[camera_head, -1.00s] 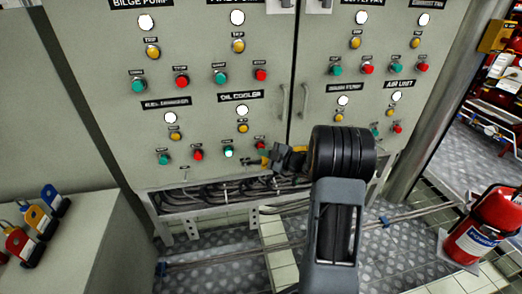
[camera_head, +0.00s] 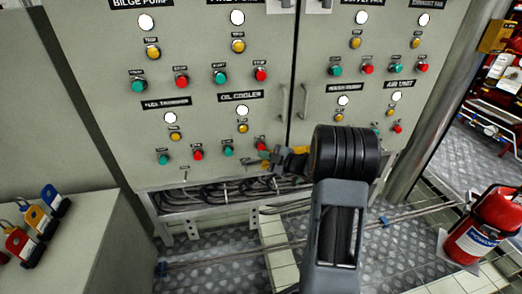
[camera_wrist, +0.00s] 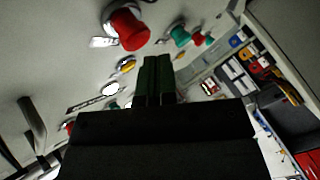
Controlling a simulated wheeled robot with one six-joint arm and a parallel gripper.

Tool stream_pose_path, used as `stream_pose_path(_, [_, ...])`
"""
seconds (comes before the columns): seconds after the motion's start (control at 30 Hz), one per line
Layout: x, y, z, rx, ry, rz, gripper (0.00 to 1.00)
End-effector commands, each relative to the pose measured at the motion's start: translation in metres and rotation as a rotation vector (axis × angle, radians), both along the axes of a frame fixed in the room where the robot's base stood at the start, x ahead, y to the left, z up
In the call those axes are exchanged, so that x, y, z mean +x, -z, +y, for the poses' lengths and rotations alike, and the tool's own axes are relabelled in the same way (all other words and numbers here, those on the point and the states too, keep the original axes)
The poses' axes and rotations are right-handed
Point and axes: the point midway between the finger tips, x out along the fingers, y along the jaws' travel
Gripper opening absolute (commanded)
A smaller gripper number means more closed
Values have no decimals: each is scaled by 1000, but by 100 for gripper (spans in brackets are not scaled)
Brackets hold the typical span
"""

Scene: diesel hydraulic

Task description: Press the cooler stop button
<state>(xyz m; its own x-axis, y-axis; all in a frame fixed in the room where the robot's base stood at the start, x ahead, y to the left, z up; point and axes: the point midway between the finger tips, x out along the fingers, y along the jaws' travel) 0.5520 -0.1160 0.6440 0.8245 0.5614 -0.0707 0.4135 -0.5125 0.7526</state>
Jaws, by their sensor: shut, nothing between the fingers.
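The red oil cooler stop button (camera_head: 262,146) sits at the lower right of the OIL COOLER group, under its label (camera_head: 240,97). The green start button (camera_head: 228,151) is to its left and looks unlit. My gripper (camera_head: 266,158) is shut and empty, just below the stop button. In the wrist view a large red button (camera_wrist: 128,28), apparently the same one, is beside my closed fingertips (camera_wrist: 158,62), with a visible gap in the picture. I cannot tell the depth between fingertips and button.
A yellow trip button (camera_head: 242,127) and white lamp (camera_head: 242,110) are above. Similar button groups surround this one. A door handle (camera_head: 304,100) sticks out at right. Cables (camera_head: 220,192) run below the panel. A fire extinguisher (camera_head: 480,228) stands at right.

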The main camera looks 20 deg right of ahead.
Motion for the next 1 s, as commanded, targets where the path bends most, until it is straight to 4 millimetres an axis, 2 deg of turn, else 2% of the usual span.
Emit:
stream_pose_path(0.43, [-6,0,1,0,1,1,0])
stream_pose_path(0.8, [-40,0,7,-1,2,1,0])
stream_pose_path(1.0, [-50,0,10,0,1,1,0])
